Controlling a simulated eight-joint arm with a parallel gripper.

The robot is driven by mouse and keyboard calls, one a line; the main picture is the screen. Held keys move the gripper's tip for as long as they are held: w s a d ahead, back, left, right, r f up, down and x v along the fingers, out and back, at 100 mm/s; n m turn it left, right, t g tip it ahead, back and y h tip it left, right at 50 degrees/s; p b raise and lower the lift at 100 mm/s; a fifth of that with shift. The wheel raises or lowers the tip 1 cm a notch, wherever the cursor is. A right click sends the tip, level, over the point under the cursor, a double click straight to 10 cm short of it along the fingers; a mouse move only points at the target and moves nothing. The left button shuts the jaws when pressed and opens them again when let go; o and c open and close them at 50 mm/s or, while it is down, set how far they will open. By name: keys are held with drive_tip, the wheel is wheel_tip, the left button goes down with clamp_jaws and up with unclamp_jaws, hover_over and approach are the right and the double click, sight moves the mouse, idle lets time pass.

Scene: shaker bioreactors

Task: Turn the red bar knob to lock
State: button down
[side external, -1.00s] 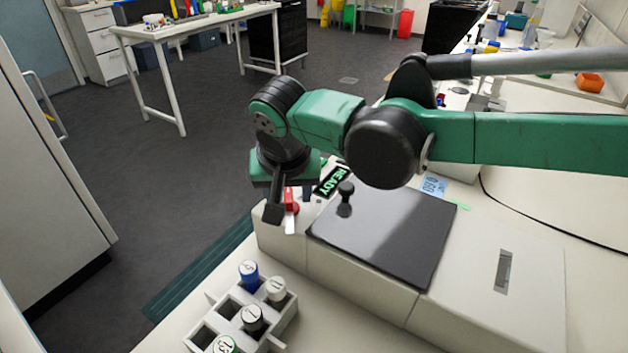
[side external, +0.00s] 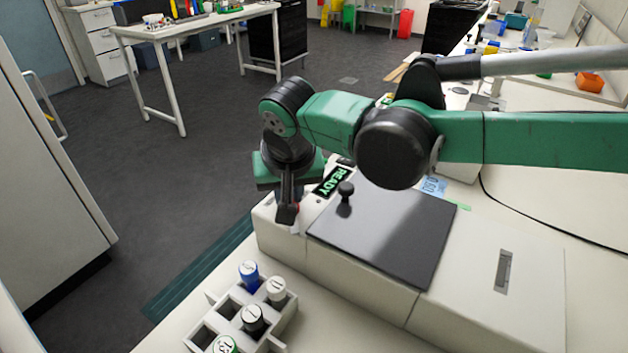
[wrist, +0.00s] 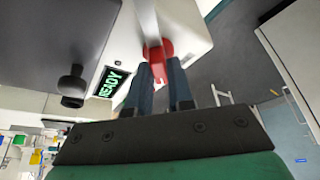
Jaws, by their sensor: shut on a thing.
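The red bar knob (wrist: 157,60) is on the front panel of the white shaker bioreactor (side external: 480,265). In the wrist view it lies between the fingertips of my gripper (wrist: 160,88), which is shut on it. In the side view my gripper (side external: 289,212) reaches down over the knob and hides most of it; only a sliver of red shows. The bar's exact angle is hard to tell. A green READY display (side external: 332,181) is lit beside the knob, and it also shows in the wrist view (wrist: 111,82).
The bioreactor's dark lid (side external: 385,240) with a black round handle (side external: 345,190) is just right of my gripper. A white rack (side external: 285,318) of capped bottles stands in front of the machine. Open floor lies to the left, past the bench edge.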

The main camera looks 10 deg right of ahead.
sight(305, 217)
drive_tip(key=n, duration=0.2)
drive_tip(key=n+y, duration=0.1)
drive_tip(key=n, duration=0.1)
drive_tip(key=shift+d+y, duration=0.1)
drive_tip(key=shift+y, duration=0.2)
drive_tip(key=n, duration=0.2)
drive_tip(key=n+g+y, duration=0.1)
drive_tip(key=n, duration=0.2)
drive_tip(key=shift+w+y, duration=0.1)
drive_tip(key=shift+y, duration=0.2)
drive_tip(key=c, duration=0.8)
unclamp_jaws()
drive_tip(key=shift+v, duration=2.85)
drive_tip(key=shift+d, duration=0.1)
